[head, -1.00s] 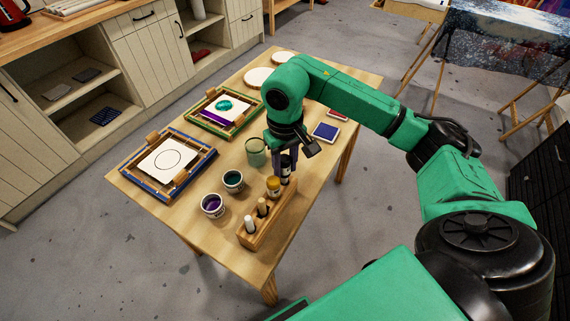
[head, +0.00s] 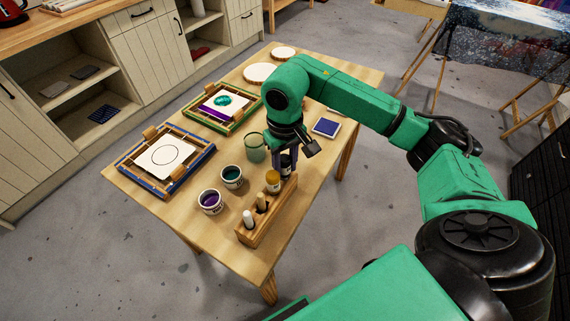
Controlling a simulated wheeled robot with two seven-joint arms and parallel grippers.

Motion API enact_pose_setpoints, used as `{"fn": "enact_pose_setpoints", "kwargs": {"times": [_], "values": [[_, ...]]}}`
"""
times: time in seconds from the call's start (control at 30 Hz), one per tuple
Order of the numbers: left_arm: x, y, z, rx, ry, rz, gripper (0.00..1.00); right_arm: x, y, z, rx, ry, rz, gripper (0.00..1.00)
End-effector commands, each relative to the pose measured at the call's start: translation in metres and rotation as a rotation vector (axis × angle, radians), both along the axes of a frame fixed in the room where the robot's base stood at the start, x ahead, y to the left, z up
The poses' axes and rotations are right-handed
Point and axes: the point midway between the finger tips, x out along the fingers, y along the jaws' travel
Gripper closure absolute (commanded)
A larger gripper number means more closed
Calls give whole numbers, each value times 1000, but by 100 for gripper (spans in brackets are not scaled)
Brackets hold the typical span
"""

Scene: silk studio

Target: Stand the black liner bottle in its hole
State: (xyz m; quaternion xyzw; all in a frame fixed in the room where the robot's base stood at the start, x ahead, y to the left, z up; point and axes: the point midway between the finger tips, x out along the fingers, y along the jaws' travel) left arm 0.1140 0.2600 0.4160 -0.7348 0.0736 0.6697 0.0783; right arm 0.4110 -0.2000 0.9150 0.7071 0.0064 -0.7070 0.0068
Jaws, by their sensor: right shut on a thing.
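The black liner bottle (head: 286,167) is dark with a pale label, and the fingers partly cover it. My right gripper (head: 285,164) points down at the far end of the wooden holder (head: 262,222) and is shut on the bottle. The bottle is about upright over or in the holder's far end. I cannot tell whether its base is inside the hole. A yellow-orange bottle (head: 272,181) and a white-capped bottle (head: 249,219) stand in the holder, with a tan-topped one (head: 262,203) between them. My left gripper is not in view.
Pots of purple (head: 210,202) and teal (head: 232,176) paint stand left of the holder. A green glass (head: 254,147) is close to the gripper. Two framed screens (head: 168,160) (head: 222,106) lie farther left. A blue pad (head: 325,128) lies to the right.

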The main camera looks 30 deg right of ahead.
Motion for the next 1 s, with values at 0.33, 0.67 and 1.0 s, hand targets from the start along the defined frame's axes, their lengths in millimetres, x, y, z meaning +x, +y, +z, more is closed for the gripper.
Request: {"fn": "enact_pose_setpoints", "kwargs": {"times": [0.33,0.67,1.0], "values": [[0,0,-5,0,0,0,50,0,0,-4,0,0,0,98],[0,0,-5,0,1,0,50,0,0,-4,0,0,0,27],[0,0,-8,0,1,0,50,1,0,9,0,-3,-1,27]]}}
